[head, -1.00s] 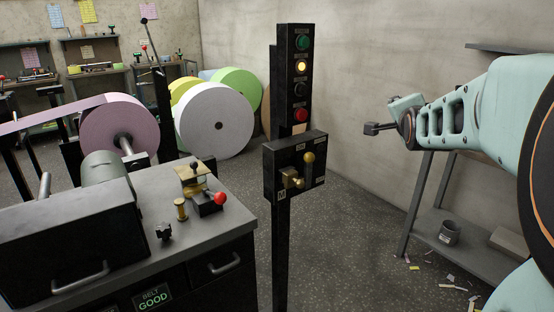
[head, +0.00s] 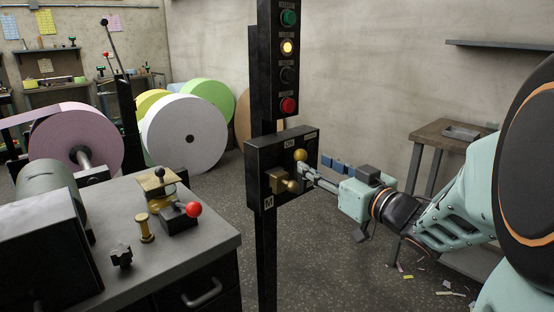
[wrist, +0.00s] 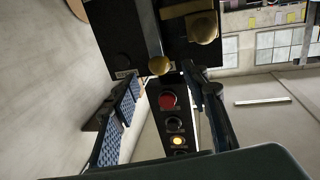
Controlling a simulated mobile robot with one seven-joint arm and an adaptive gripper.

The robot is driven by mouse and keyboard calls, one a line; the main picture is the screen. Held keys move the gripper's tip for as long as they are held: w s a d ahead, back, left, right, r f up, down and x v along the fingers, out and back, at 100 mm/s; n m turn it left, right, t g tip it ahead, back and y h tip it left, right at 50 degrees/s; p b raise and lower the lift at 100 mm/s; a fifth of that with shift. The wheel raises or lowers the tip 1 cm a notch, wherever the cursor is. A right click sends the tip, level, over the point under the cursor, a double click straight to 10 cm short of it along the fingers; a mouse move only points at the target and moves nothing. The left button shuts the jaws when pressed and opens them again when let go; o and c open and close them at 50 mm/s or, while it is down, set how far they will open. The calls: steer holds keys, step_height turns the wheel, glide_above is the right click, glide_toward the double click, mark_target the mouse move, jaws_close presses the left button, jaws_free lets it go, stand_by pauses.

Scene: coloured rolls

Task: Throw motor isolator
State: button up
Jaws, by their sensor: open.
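The motor isolator is a black box (head: 256,158) on a black post, with white labels. A round brass knob (head: 300,155) stands at its upper right, and a brass block (head: 273,177) with a smaller knob (head: 291,186) is lower left. My gripper (head: 308,173) is at the right of the box face, close to both knobs. In the wrist view my gripper (wrist: 160,82) is open, its fingers spread apart, with one brass knob (wrist: 157,67) near the gap between the tips and the larger knob (wrist: 205,27) farther off. I cannot tell whether a finger touches either knob.
Above the box the post carries a lamp column with a lit amber lamp (head: 287,47) and a red button (head: 289,105). A grey bench (head: 190,245) with a red-knobbed lever (head: 193,209) stands left. A small table (head: 440,132) stands behind my arm at right.

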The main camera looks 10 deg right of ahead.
mark_target(305, 158)
steer(key=b+x, duration=0.1)
steer(key=x, duration=0.6)
steer(key=shift+w, duration=0.2)
steer(key=shift+c, duration=0.6)
jaws_close()
